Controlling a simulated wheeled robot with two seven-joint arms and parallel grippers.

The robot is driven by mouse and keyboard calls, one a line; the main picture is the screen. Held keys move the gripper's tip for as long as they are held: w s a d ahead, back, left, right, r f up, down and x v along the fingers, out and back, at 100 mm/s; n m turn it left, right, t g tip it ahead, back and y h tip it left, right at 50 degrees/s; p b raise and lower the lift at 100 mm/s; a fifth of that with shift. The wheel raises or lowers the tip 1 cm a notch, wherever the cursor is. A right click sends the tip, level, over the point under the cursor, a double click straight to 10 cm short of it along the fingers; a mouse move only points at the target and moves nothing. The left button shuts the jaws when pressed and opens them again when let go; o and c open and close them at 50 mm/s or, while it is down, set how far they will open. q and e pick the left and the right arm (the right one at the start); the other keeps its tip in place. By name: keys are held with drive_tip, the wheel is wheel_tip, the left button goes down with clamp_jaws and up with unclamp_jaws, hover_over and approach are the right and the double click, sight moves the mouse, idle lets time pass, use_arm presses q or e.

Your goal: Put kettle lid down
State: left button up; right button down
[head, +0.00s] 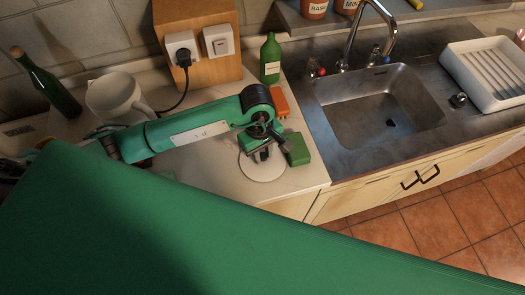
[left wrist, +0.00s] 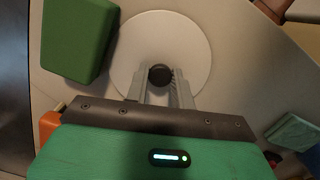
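The kettle lid (left wrist: 195,40) is a round white disc with a dark knob (left wrist: 160,74). It also shows in the head view (head: 262,174), at the counter's front right. My left gripper (head: 262,152) points down over it. In the left wrist view its two fingers (left wrist: 161,76) are on either side of the knob and appear closed against it. The lid looks level; I cannot tell whether it touches the counter. A white kettle-like jug (head: 112,95) with a handle stands at the back left. My right gripper is out of view.
A green block (head: 298,150) sits close to the lid's right, with an orange object (head: 279,101) behind it. A green bottle (head: 270,58) stands farther back. The sink (head: 378,108) is to the right. A dark bottle (head: 45,85) stands far left.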

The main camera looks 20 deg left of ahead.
use_arm(q)
drive_tip(key=o, duration=0.4)
drive_tip(key=shift+w, duration=0.1)
drive_tip(key=shift+c, duration=0.2)
drive_tip(key=shift+w, duration=0.1)
drive_tip(key=shift+r+p, duration=0.35)
drive_tip(key=shift+p, duration=0.05)
wheel_tip(320, 180, up, 12)
drive_tip(key=a+p, duration=0.1)
drive_tip(key=p, duration=0.2)
drive_tip(key=shift+w+f, duration=0.2)
drive_tip(key=shift+w, duration=0.15)
drive_tip(key=shift+a, duration=0.1)
